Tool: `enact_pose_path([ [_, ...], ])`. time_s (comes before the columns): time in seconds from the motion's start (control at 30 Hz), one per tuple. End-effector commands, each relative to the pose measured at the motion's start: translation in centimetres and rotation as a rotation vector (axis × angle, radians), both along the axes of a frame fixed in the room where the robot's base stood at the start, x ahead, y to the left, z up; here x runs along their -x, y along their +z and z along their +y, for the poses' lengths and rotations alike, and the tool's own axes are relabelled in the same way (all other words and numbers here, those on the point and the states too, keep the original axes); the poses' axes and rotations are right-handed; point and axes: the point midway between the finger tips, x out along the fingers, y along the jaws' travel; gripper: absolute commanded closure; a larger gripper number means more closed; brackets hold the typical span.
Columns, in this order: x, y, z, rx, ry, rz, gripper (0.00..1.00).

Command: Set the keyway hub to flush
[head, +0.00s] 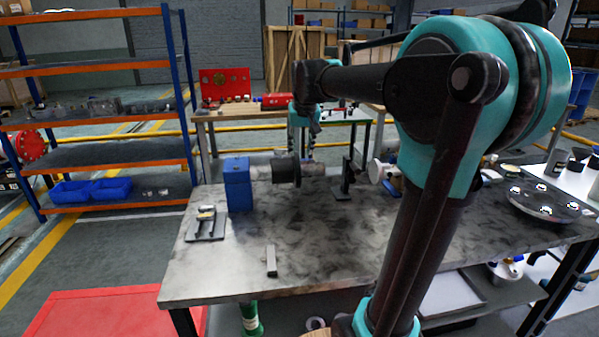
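A dark round hub (286,171), which I take to be the keyway hub, sits on a horizontal shaft line on the workbench (225,285). A blue block (238,183) stands at the left end of that line. A greyish cylinder (313,170) continues to the right of the hub. My gripper (303,146) hangs from my teal and black arm, just above and behind the hub and cylinder. Its fingertips are small and partly hidden, so I cannot tell whether they are open or touch anything. The hub's end face and its fit on the shaft cannot be made out.
A small grey bar (271,261) lies on the front of the bench. A grey plate with small parts (207,224) lies at the left. A black stand (344,180) is right of the cylinder. A round dark plate (542,201) lies far right. The bench front is mostly clear.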

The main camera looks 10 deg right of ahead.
Motion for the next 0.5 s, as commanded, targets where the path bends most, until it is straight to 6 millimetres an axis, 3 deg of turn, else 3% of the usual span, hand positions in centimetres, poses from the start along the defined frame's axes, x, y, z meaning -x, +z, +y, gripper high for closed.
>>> enact_pose_path([
  [0.5,-3.7,-9.0,0.0,0.0,0.0,0.0,0.64],
])
